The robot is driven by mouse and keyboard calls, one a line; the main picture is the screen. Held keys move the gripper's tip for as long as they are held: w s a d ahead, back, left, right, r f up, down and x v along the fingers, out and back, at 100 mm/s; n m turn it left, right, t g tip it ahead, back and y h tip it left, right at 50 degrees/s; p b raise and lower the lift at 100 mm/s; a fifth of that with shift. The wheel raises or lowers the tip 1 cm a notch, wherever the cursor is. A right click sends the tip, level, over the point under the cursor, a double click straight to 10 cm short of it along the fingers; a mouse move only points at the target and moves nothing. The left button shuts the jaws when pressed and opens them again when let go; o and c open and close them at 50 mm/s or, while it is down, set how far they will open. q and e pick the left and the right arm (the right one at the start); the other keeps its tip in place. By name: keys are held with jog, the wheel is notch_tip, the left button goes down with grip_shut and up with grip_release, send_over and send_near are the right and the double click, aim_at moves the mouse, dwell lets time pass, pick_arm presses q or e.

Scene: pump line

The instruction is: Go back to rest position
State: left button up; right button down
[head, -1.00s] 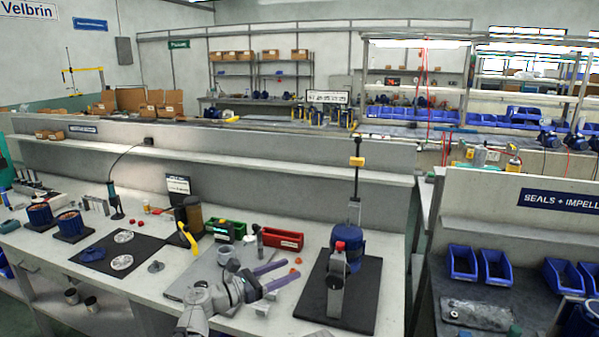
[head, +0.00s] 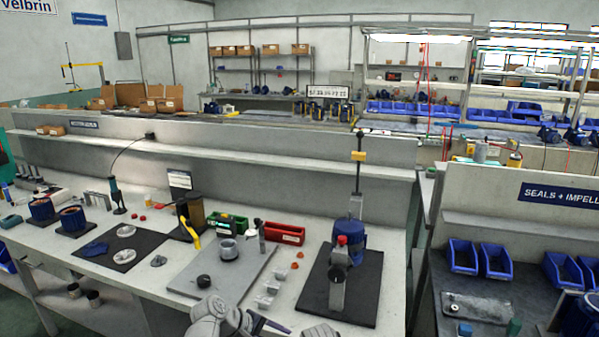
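My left gripper (head: 268,325) is low at the bottom edge of the head view, in front of the workbench. Its purple fingers are partly cut off and foreshortened, so its opening is unclear; I see nothing held in it. A small grey part at the bottom edge, right of it, may be my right arm; the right gripper's fingers are not visible.
Small clear trays (head: 268,287) stand near the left gripper. A blue pump on a press stand (head: 340,262) stands on a black mat (head: 362,290) to the right. Red (head: 285,233) and green (head: 229,223) bins are behind. A black mat (head: 145,245) with parts lies left.

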pick_arm(q)
jog(key=s+a+f+m+g+y, duration=0.3)
jog(key=s+a+f+m+y, duration=0.3)
jog(key=s+a+m+y, duration=0.35)
jog(key=s+d+r+m+p, duration=0.3)
jog(key=s+d+m, duration=0.1)
jog(key=d, duration=0.5)
jog(key=shift+r+g+h, duration=0.3)
jog(key=shift+r+h, duration=0.05)
